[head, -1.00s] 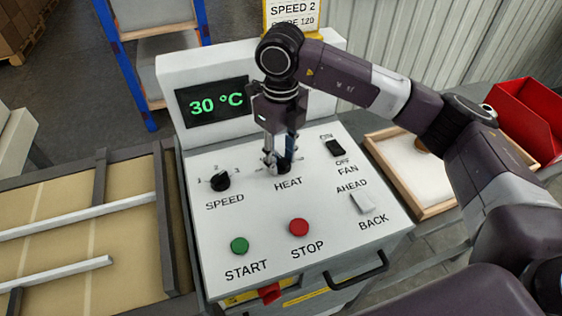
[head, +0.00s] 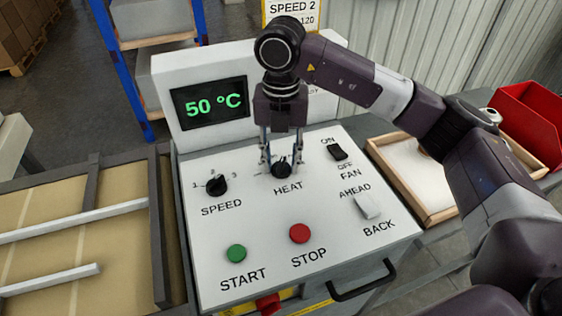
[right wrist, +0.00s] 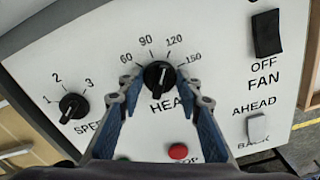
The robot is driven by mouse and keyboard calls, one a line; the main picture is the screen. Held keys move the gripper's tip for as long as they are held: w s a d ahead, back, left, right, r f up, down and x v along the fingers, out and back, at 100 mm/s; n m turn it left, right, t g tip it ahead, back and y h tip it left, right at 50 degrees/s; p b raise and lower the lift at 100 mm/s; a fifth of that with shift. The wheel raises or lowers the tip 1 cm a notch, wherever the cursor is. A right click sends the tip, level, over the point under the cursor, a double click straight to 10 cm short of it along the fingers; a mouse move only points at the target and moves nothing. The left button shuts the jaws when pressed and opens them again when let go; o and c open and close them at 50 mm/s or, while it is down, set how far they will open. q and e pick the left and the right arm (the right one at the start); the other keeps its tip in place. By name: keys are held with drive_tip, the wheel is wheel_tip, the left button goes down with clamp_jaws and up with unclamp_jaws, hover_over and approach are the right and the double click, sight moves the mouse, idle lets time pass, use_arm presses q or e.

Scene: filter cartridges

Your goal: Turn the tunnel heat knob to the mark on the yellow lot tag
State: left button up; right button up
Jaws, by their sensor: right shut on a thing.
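The black heat knob (head: 281,171) is on the white sloped panel (head: 330,235), above the word HEAT. It also shows in the right wrist view (right wrist: 158,78), within a scale of 60, 90, 120 and 150. Its white line points up and slightly right, but its exact reading is hard to tell. My right gripper (head: 282,163) is shut on the knob, one finger on each side. The yellow lot tag (head: 291,8) stands behind the panel at the top; it reads SPEED 2, with 120 below, partly hidden by my arm. My left gripper is out of view.
The display (head: 210,102) reads 50 °C. The speed knob (head: 216,186) is left of the heat knob, and the fan switch (head: 337,152) is right. The green start button (head: 236,253) and red stop button (head: 300,233) are nearer. A wooden tray (head: 440,212) lies right.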

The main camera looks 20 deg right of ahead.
sight(281, 162)
drive_tip(key=shift+w+r+m, duration=0.1)
drive_tip(key=shift+r+m, duration=0.05)
drive_tip(key=shift+m, duration=0.45)
drive_tip(key=o, duration=1.2)
drive_tip(key=shift+c, duration=0.2)
wheel_tip(281, 162, up, 12)
